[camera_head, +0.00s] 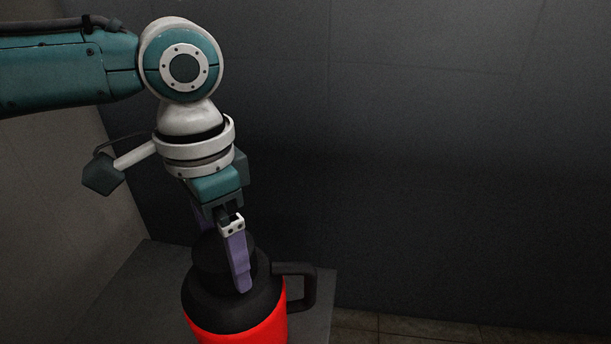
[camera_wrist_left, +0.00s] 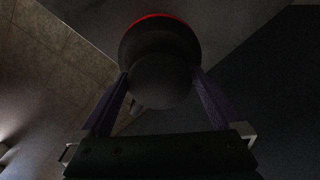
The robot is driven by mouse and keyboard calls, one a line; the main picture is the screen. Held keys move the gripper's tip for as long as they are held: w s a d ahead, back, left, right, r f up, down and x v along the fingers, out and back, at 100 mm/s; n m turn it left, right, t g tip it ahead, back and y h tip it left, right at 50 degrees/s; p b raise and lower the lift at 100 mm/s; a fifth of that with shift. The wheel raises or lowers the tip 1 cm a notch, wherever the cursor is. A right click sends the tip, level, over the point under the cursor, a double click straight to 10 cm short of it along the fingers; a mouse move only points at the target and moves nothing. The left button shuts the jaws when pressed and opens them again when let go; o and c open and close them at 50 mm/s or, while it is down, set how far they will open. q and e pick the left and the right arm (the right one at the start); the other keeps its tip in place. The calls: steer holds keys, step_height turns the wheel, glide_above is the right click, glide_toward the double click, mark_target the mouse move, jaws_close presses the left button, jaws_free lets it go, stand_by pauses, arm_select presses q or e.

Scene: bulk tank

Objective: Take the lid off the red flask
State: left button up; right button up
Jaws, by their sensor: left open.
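The red flask (camera_head: 238,326) stands upright on a grey surface in the head view, with a black top and a black handle (camera_head: 309,287) on its right side. Its black lid (camera_head: 210,256) sits on top; it also shows as a dark round shape in the left wrist view (camera_wrist_left: 160,80). My left gripper (camera_head: 226,278) points down over the flask, its purple fingers open on either side of the lid. In the left wrist view the two fingers (camera_wrist_left: 160,92) flank the lid. Whether they touch it I cannot tell. My right gripper is not in view.
The grey surface (camera_head: 120,300) under the flask is bare to the left. A dark wall (camera_head: 430,150) rises behind, and a lighter wall (camera_head: 50,200) stands at the left. Tiled floor (camera_head: 400,328) shows at the lower right.

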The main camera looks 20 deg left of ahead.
arm_select(q)
steer(key=c, duration=1)
steer(key=shift+r, duration=0.1)
